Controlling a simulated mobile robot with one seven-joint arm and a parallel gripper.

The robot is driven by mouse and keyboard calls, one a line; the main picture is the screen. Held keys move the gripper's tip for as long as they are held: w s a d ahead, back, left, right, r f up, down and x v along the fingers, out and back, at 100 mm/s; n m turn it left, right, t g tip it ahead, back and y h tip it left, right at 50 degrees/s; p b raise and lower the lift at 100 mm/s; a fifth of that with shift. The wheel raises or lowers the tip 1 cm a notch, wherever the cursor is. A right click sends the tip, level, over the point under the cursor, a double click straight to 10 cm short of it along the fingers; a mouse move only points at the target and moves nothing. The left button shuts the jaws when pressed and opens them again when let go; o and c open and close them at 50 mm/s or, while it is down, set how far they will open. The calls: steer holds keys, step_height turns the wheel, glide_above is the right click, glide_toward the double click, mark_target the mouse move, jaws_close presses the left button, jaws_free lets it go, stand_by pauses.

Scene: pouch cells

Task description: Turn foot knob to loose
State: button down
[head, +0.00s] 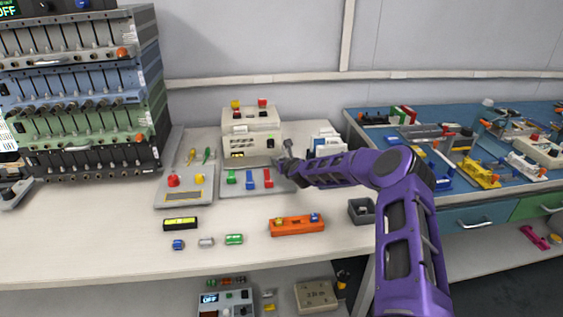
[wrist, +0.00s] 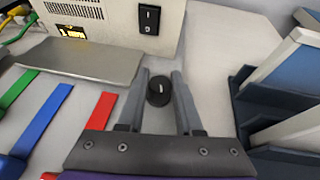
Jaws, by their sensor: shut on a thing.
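The foot knob (wrist: 159,92) is a small round black knob with a short white mark, seen in the wrist view beside the beige machine. The mark slants slightly up and to the right in that view. My gripper (wrist: 161,80) is shut on the knob, with one grey finger along each side of it. In the head view my gripper (head: 287,160) is at the machine's right front corner, and the knob cannot be made out there. The beige machine (head: 250,130) has red and yellow buttons on top and a black rocker switch (wrist: 149,19) on its face.
A grey plate (wrist: 82,60) juts from the machine's front, left of my fingers. Blue, green and red strips (wrist: 95,121) lie left of the gripper. A dark rack (wrist: 270,105) with white and blue items stands close on the right. An orange block (head: 297,226) lies in front.

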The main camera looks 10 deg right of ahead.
steer(key=shift+d+n+g+y, duration=0.1)
steer(key=shift+n+g+y, duration=0.3)
steer(key=shift+n+y, duration=1.1)
steer(key=shift+y, duration=0.3)
steer(key=c, duration=0.8)
jaws_free()
steer(key=shift+c, duration=0.2)
steer(key=shift+a, duration=0.2)
